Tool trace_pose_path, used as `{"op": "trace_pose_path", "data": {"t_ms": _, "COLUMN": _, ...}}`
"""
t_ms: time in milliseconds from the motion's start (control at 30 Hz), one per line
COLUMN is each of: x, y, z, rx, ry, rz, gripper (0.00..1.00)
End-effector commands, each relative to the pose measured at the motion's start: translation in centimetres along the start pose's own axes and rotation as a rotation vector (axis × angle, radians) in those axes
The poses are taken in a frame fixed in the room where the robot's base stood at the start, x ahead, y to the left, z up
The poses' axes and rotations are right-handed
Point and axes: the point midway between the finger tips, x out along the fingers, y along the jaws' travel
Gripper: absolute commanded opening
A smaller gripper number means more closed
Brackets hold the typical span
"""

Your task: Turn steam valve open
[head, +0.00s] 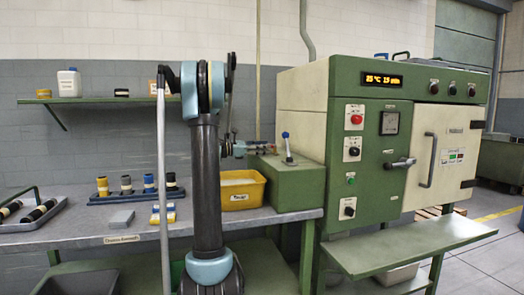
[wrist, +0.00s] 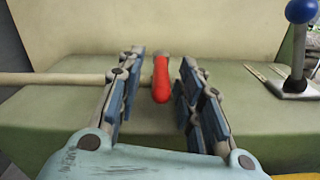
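The steam valve shows in the wrist view as a red handle (wrist: 161,80) at the end of a pale horizontal pipe (wrist: 55,79). The handle points toward my gripper and slightly downward. My gripper (wrist: 157,92) is open, with one blue-padded finger on each side of the handle. Gaps show between the handle and both fingers, so it does not look gripped. In the head view my gripper (head: 262,147) is small, beside the green box on the bench; the red handle is not clear there.
A lever with a blue knob (wrist: 302,11) stands on the green box (head: 284,184), right of my gripper. A yellow bin (head: 241,190) sits just below. The green and cream machine (head: 395,140) stands to the right. A shelf (head: 110,99) is on the left wall.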

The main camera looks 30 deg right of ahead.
Motion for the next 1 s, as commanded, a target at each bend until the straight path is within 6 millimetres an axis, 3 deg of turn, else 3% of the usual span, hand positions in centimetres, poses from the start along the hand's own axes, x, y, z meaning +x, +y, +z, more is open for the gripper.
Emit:
{"op": "trace_pose_path", "data": {"t_ms": 367, "x": 0.5, "y": 0.0, "z": 0.0, "rx": 0.0, "ry": 0.0, "rz": 0.001, "gripper": 0.34}}
{"op": "trace_pose_path", "data": {"t_ms": 533, "x": 0.5, "y": 0.0, "z": 0.0, "rx": 0.0, "ry": 0.0, "rz": 0.001, "gripper": 0.0}}
{"op": "trace_pose_path", "data": {"t_ms": 1000, "x": -0.5, "y": 0.3, "z": -0.1, "rx": 0.0, "ry": 0.007, "rz": 0.027, "gripper": 0.0}}
